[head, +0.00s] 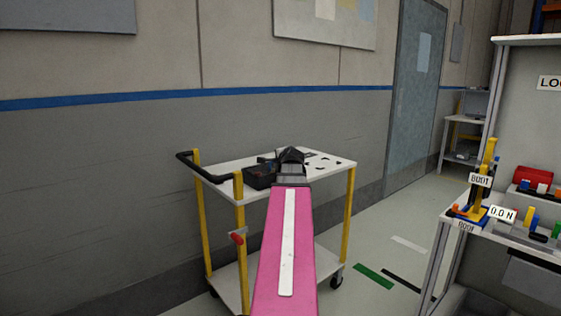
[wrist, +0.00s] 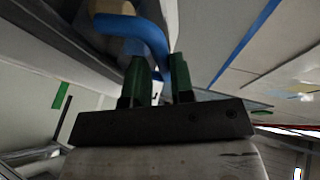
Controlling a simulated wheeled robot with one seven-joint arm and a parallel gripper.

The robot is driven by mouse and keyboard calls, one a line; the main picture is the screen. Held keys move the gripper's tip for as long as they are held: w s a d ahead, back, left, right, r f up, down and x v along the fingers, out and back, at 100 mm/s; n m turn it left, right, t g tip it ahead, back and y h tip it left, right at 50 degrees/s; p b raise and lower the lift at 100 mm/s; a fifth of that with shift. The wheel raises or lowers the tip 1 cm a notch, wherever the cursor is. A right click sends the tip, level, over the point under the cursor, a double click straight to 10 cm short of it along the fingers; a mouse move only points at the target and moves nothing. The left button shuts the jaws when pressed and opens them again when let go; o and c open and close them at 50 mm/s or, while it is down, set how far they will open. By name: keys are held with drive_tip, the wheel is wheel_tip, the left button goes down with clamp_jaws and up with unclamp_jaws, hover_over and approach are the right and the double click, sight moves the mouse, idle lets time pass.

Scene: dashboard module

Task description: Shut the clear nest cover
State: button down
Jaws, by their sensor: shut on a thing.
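In the wrist view my gripper (wrist: 159,66) has two dark green fingers, shut on a bent blue bar (wrist: 147,31) that runs down between them. A tan rounded part (wrist: 115,7) shows at the bar's upper left end. I cannot tell whether the bar belongs to the nest cover. I cannot make out a clear cover in either view. In the head view my pink arm reaches toward a white-topped cart, and my gripper's fingers cannot be made out there.
The cart (head: 334,167) has yellow posts, a black handle and a black box (head: 260,176) on its top. A bench (head: 522,239) with coloured parts and labels stands at the right. Grey floor (head: 385,245) lies between them. A wall runs behind.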

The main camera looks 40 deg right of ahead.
drive_tip(key=c, duration=1.1)
unclamp_jaws()
drive_tip(key=shift+s+f, duration=0.2)
drive_tip(key=shift+f, duration=0.25)
drive_tip(key=shift+s, duration=0.1)
drive_tip(key=v, duration=1)
drive_tip(key=shift+s+a+r, duration=0.1)
drive_tip(key=shift+s+r, duration=0.1)
drive_tip(key=shift+r, duration=0.2)
